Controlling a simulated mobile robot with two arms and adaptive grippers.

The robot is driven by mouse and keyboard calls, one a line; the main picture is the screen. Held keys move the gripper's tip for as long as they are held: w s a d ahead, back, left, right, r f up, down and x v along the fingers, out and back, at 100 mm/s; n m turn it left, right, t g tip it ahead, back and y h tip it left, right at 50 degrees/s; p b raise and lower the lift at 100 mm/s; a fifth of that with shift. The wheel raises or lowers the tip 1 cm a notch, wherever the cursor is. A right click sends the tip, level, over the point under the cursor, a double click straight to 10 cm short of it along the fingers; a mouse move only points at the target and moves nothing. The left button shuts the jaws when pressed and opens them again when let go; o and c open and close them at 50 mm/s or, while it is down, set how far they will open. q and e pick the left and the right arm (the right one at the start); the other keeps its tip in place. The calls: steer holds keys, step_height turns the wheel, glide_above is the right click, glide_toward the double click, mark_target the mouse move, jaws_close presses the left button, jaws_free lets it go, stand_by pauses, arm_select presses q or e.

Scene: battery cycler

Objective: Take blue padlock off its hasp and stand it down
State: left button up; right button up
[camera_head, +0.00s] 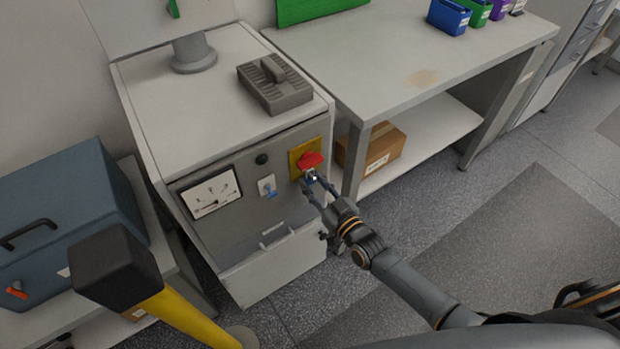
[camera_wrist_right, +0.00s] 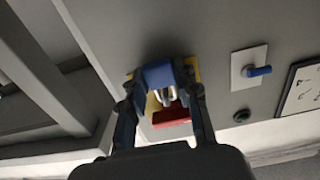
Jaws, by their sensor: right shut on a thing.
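The blue padlock (camera_wrist_right: 158,75) is between the fingertips of my right gripper (camera_wrist_right: 160,86), which is shut on it. Its pale metal shackle points toward the red switch handle (camera_wrist_right: 172,117) on a yellow plate. In the head view, my right gripper (camera_head: 313,182) is at the cabinet front, just below the red handle (camera_head: 311,160) and yellow plate (camera_head: 294,163). Only a little blue of the padlock shows there. I cannot tell whether the shackle is still through the hasp. My left gripper is not in view.
The cabinet front has a meter (camera_head: 211,194) and a blue-levered switch (camera_head: 268,187). A grey slotted block (camera_head: 274,84) lies on the cabinet top (camera_head: 190,105). The workbench (camera_head: 400,62) at right has much free top; a cardboard box (camera_head: 371,148) sits below.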

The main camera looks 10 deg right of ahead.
steer(key=shift+r, duration=0.2)
stand_by(0.3)
steer(key=shift+s+d+p, duration=0.2)
steer(key=shift+s+p, duration=0.15)
steer(key=shift+s, duration=0.2)
steer(key=shift+p+v, duration=1.15)
steer(key=shift+v, duration=1.8)
